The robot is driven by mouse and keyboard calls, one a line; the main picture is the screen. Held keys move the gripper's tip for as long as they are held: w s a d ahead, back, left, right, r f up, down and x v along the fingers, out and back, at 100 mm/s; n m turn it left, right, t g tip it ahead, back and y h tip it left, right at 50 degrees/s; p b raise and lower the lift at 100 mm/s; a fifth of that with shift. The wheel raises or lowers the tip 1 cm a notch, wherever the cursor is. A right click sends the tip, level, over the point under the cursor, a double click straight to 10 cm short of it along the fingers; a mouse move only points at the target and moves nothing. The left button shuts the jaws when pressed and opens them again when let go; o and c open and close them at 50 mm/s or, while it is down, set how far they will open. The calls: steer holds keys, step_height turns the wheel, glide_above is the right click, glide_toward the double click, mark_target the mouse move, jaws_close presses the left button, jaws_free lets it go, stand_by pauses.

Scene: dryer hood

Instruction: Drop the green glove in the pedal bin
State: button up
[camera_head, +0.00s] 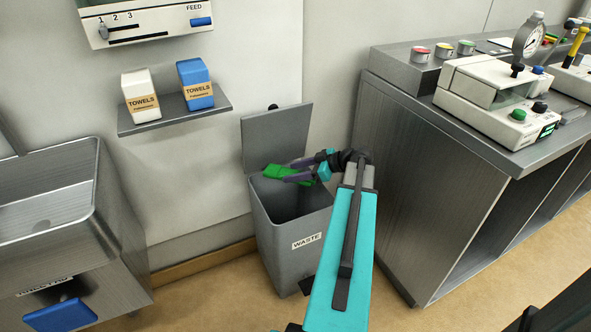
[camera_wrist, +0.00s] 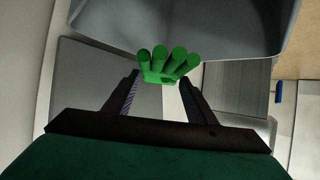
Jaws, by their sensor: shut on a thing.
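The green glove (camera_head: 282,173) is held in my gripper (camera_head: 300,171) above the open mouth of the pedal bin. In the wrist view the glove (camera_wrist: 165,64) lies between the two dark fingers of my gripper (camera_wrist: 160,85), with its fingers pointing away from me. The pedal bin (camera_head: 292,246) is grey and labelled WASTE, and it stands on the floor against the wall. Its lid (camera_head: 277,137) is up, and the inside looks dark. The bin's grey wall also shows in the wrist view (camera_wrist: 205,22).
A steel sink (camera_head: 55,215) with a blue pedal (camera_head: 62,316) stands at the left. A wall shelf (camera_head: 175,113) holds two TOWELS packs above the bin's left. A steel bench (camera_head: 440,180) with lab devices stands close to the bin's right.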

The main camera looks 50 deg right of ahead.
steer(key=shift+f, duration=2.35)
steer(key=o, duration=1.1)
steer(key=shift+s, duration=0.1)
steer(key=v, duration=1.3)
steer(key=shift+s+d+r, duration=0.1)
steer(key=shift+s+r, duration=0.05)
steer(key=shift+s, duration=0.2)
steer(key=shift+r, duration=0.1)
